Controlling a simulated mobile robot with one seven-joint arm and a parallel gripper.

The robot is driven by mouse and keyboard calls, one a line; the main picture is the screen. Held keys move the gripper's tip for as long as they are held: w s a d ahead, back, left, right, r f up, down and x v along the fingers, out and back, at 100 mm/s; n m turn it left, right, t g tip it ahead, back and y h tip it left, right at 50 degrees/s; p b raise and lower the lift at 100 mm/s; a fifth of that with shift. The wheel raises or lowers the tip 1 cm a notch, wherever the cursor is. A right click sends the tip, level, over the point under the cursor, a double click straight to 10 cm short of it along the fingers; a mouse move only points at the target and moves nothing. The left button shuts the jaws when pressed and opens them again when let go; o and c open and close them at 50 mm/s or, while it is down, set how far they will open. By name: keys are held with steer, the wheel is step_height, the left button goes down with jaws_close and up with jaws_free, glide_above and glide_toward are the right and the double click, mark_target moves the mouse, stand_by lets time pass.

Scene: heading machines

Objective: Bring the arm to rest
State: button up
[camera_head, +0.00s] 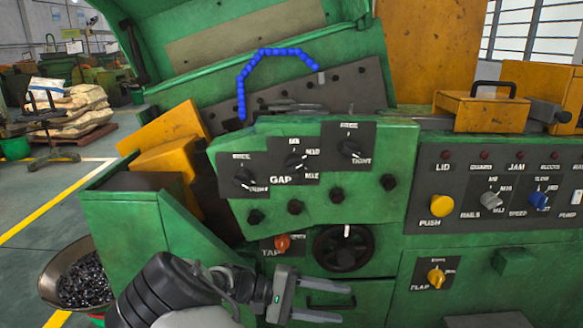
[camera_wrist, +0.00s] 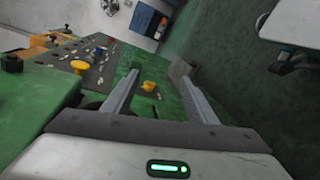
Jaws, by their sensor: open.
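My gripper (camera_head: 318,300) is in the lower middle of the head view, in front of the green heading machine (camera_head: 405,195). Its two fingers point right and stand apart, with nothing between them. My dark grey arm reaches in from the bottom edge. The black handwheel (camera_head: 343,248) is above the gripper, and the orange tap knob (camera_head: 282,243) is above and to its left. In the wrist view the gripper (camera_wrist: 165,92) shows both fingers spread, with the green machine face beyond. I cannot tell whether the gripper touches the machine.
A control panel with a yellow push button (camera_head: 442,205) and a yellow flap knob (camera_head: 436,277) is at the right. A bowl of dark small parts (camera_head: 85,278) stands at the lower left. A blue beaded arc (camera_head: 270,52) shows above the machine. Open floor lies at the left.

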steer(key=s+d+r+m+t+y, duration=0.1)
steer(key=s+d+r+t+y, duration=0.15)
steer(key=s+r+y, duration=0.7)
steer(key=s+d+r+m+t+y, duration=0.2)
steer(key=s+r+t+y, duration=0.3)
steer(key=s+r, duration=0.65)
step_height(320, 180, up, 25)
steer(key=g+y+p, duration=0.1)
steer(key=p, duration=2.4)
steer(key=shift+w+r, duration=0.2)
steer(key=shift+w, duration=0.2)
